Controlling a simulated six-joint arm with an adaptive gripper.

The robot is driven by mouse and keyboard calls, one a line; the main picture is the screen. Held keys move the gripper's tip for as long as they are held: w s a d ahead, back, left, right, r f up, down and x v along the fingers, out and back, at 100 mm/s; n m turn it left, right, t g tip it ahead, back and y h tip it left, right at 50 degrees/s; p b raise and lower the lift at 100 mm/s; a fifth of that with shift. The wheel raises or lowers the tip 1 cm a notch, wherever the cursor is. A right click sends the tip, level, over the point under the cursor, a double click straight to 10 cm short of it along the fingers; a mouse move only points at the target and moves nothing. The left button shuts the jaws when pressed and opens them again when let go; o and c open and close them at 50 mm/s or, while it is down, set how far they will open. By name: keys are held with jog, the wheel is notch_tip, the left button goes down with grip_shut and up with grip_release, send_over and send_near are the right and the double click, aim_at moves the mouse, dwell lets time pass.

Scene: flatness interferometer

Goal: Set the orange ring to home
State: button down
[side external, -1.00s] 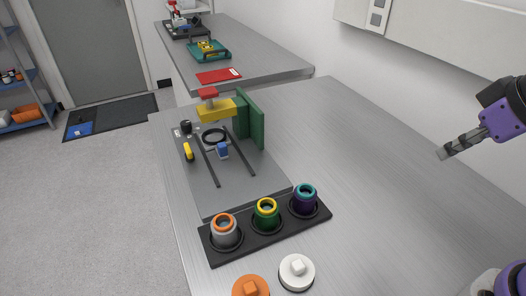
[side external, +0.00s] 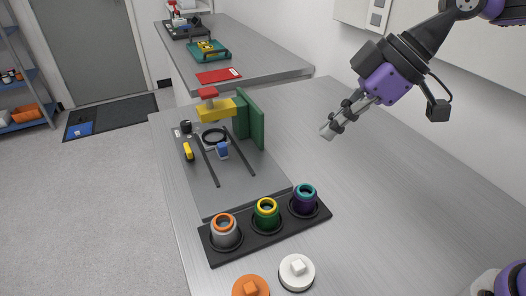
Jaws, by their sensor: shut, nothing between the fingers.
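The orange ring (side external: 223,222) is the orange top rim of a grey cup-shaped piece (side external: 224,236), which stands upright in the left socket of the black rack (side external: 266,247). A green piece with a yellow rim (side external: 266,213) stands in the middle socket. A dark purple piece with a teal rim (side external: 304,200) stands in the right socket. My gripper (side external: 327,132) is shut and empty, in the air above the bench, up and to the right of the rack and well apart from it.
Behind the rack is a grey plate with two dark slots (side external: 225,185), a black ring (side external: 214,136), a yellow block (side external: 216,110) and a green upright (side external: 256,122). An orange knobbed disc (side external: 250,287) and a white one (side external: 297,272) lie in front. The bench right of the rack is clear.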

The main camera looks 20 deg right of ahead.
jog(key=w+a+f+n+g+y, duration=0.1)
jog(key=a+f+n+g+y, duration=0.1)
jog(key=a+n, duration=0.4)
jog(key=shift+w+a+g+y, duration=0.25)
jog(key=shift+a+g+y, duration=0.35)
jog(key=shift+a+g, duration=0.25)
jog(key=shift+f, duration=0.15)
send_over(223, 228)
jog(key=d, duration=0.3)
notch_tip(223, 228, down, 7)
notch_tip(223, 228, down, 2)
jog(key=shift+f, duration=1)
